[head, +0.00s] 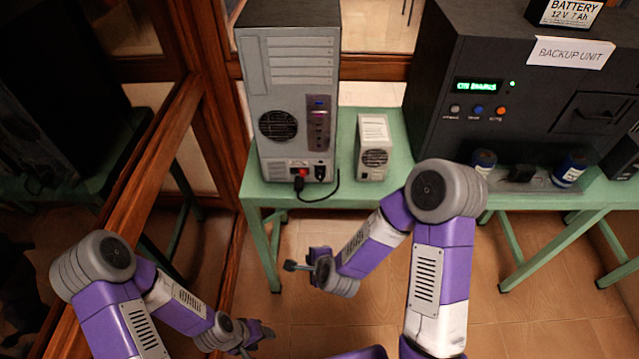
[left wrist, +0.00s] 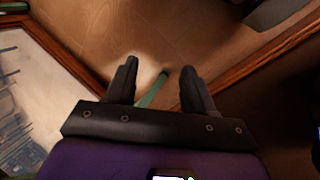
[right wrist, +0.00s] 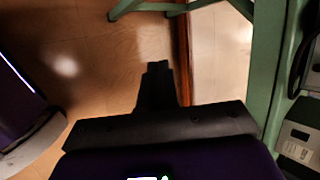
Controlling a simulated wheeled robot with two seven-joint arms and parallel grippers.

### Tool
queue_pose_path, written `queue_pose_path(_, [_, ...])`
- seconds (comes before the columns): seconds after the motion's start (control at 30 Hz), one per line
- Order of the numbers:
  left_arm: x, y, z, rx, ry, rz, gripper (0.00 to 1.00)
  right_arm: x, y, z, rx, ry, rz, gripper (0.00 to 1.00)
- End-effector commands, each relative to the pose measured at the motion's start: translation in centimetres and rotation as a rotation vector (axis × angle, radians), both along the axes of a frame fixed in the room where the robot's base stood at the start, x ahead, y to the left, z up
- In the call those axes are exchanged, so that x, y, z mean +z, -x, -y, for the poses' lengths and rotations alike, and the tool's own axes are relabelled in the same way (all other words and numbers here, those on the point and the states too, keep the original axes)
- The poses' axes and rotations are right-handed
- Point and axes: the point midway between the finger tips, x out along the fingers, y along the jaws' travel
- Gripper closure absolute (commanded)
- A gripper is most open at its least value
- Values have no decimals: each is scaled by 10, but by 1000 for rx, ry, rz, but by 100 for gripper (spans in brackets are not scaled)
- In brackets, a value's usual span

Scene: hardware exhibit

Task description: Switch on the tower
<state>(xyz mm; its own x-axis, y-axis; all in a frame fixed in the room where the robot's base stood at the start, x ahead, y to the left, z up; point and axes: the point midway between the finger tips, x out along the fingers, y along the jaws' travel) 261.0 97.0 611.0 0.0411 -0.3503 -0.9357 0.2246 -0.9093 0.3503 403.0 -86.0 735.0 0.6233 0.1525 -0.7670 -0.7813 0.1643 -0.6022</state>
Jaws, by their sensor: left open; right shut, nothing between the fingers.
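The grey computer tower (head: 290,100) stands upright on the green table (head: 335,190), its back panel facing me. A small red switch (head: 302,171) sits low on that panel beside black sockets, and a black cable (head: 325,192) hangs near it. I cannot tell the switch's position. My right gripper (head: 291,266) is shut and empty, below and in front of the table edge, apart from the tower; its closed fingers show in the right wrist view (right wrist: 158,75). My left gripper (head: 258,334) is low at the left, open and empty, as the left wrist view (left wrist: 160,78) shows.
A small white box (head: 373,148) stands right of the tower. A large black backup unit (head: 530,90) with a lit green display stands farther right, with blue-and-black cylinders (head: 569,170) before it. A wood-framed glass panel (head: 165,150) borders the left. Floor (head: 320,325) is open below.

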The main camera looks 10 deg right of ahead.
Motion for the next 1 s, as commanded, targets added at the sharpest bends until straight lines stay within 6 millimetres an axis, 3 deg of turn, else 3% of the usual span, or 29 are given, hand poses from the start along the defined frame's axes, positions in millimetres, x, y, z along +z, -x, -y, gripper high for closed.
queue_pose_path(0.03, [0,0,0,0,0,0,47,-20,12,1,133,65,-43,100])
queue_pose_path(0.2, [0,0,0,0,0,0,47,-73,60,1,655,249,-135,100])
queue_pose_path(0.4, [0,0,0,0,0,0,47,-111,114,6,1153,339,-161,100])
queue_pose_path(0.5, [0,0,0,0,0,0,47,-119,131,9,1303,351,-155,100])
queue_pose_path(0.63, [0,0,0,0,0,0,47,-124,141,11,1395,357,-146,100])
queue_pose_path(0.9, [0,0,0,0,0,0,47,-124,142,11,1408,358,-144,100])
queue_pose_path(1.0, [0,0,0,0,0,0,57,-124,142,11,1406,359,-143,100])
